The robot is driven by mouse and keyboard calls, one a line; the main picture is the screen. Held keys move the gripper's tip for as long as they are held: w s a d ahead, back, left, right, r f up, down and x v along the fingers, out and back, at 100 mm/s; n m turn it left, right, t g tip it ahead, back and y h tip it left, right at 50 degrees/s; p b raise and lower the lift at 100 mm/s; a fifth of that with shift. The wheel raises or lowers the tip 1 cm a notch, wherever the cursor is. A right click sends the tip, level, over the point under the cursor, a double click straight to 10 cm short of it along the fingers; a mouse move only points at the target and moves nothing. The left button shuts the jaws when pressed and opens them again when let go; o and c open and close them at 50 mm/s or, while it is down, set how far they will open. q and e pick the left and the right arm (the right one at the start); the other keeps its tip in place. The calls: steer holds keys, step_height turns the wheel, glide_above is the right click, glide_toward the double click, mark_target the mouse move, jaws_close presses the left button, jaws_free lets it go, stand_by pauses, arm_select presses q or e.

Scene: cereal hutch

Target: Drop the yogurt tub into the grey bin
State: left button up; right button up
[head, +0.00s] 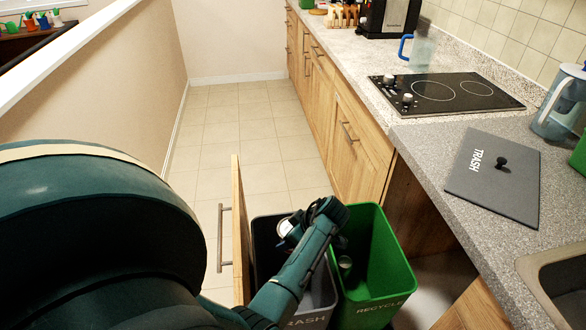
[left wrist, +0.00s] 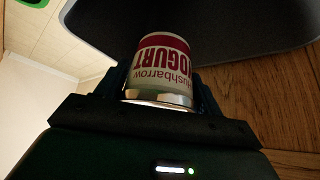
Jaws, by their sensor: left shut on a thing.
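The yogurt tub (left wrist: 165,62), white with a red label, is held between the fingers of my left gripper (left wrist: 160,90). It appears tilted in the left wrist view, with its metallic end towards the gripper. In the head view the tub (head: 285,228) shows small beside my left gripper (head: 293,224), over the opening of the grey bin (head: 322,298) marked TRASH. My left forearm crosses over this bin and hides part of it. The bin's dark wall (left wrist: 210,22) shows behind the tub in the left wrist view. My right gripper is not in view.
A green RECYCLE bin (head: 390,270) stands close on the right, with a small item (head: 345,263) inside. The pulled-out wooden drawer front (head: 238,235) borders the grey bin on the left. A dark TRASH lid (head: 495,180) lies on the counter. The tiled floor is clear.

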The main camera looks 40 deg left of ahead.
arm_select(q)
steer(key=shift+f+b, duration=0.5)
steer(key=shift+f, duration=0.35)
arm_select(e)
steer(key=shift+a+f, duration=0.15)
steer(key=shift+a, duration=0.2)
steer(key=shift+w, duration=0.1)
